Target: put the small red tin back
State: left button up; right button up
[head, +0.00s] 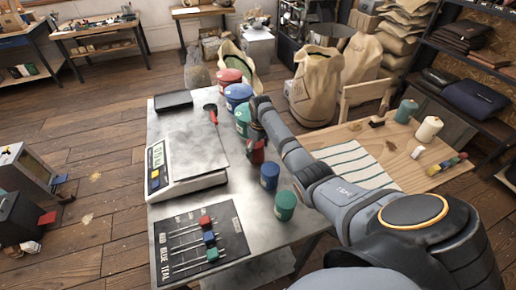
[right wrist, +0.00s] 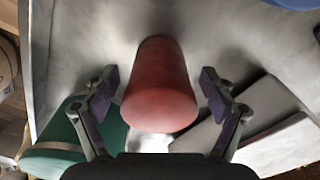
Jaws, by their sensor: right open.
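The small red tin (head: 257,154) stands on the metal table, partly hidden behind my right gripper in the head view. In the right wrist view the red tin (right wrist: 160,88) is between the two fingers. My right gripper (head: 256,134) is open, and in the right wrist view its fingers (right wrist: 160,86) are on either side of the tin with gaps showing. My left gripper is not in view. A small blue tin (head: 269,176) and a small teal tin (head: 285,206) stand nearer on the table. Larger red (head: 229,77), blue (head: 238,96) and teal (head: 242,120) tins stand farther back.
A dark board (head: 190,252) with red, blue and teal sliders lies at the front. A wooden table (head: 410,165) with a striped cloth (head: 355,163) stands right.

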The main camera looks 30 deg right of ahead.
jog(key=r, duration=0.3)
jog(key=r+b, duration=0.1)
jog(key=r, duration=0.3)
jog(key=r+b, duration=0.1)
jog(key=r, duration=0.3)
jog(key=shift+s+d, duration=0.15)
jog(key=shift+s, duration=0.15)
jog(key=shift+r, duration=0.55)
